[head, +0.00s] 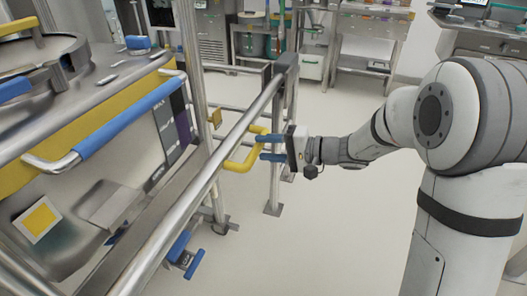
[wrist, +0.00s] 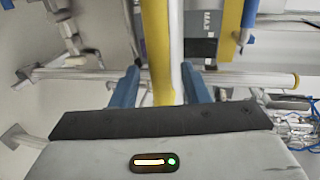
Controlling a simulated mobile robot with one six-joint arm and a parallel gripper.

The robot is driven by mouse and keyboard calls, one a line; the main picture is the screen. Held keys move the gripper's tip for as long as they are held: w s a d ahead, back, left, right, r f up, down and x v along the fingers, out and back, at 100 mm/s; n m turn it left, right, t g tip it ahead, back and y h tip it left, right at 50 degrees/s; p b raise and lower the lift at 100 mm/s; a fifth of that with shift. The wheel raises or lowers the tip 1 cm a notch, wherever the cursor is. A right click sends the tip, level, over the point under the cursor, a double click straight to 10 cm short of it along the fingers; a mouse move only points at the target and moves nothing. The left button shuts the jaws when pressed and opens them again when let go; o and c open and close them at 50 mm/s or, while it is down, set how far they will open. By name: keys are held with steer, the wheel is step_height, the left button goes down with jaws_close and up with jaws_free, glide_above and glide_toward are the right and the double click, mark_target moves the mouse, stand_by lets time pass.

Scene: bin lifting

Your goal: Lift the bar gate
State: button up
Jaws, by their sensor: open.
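The bar gate (head: 231,139) is a long metal bar running from the lower left to a dark post end at the upper middle of the head view. A yellow U-shaped handle (head: 249,160) sticks out from its right side. My gripper (head: 264,147) reaches in from the right with its two blue fingers at the handle. In the wrist view, the yellow handle (wrist: 161,55) runs between the open fingers of my gripper (wrist: 160,80), with a gap visible on both sides. The handle's near end is hidden behind the gripper body.
A metal machine with a blue and yellow handle (head: 105,133) stands behind the gate at left. A blue pedal-like part (head: 182,253) sits low under the bar. Carts and shelves (head: 365,40) line the back. The floor (head: 300,235) at centre is clear.

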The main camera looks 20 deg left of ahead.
steer(key=shift+x, duration=1.45)
steer(key=shift+c, duration=0.4)
jaws_close()
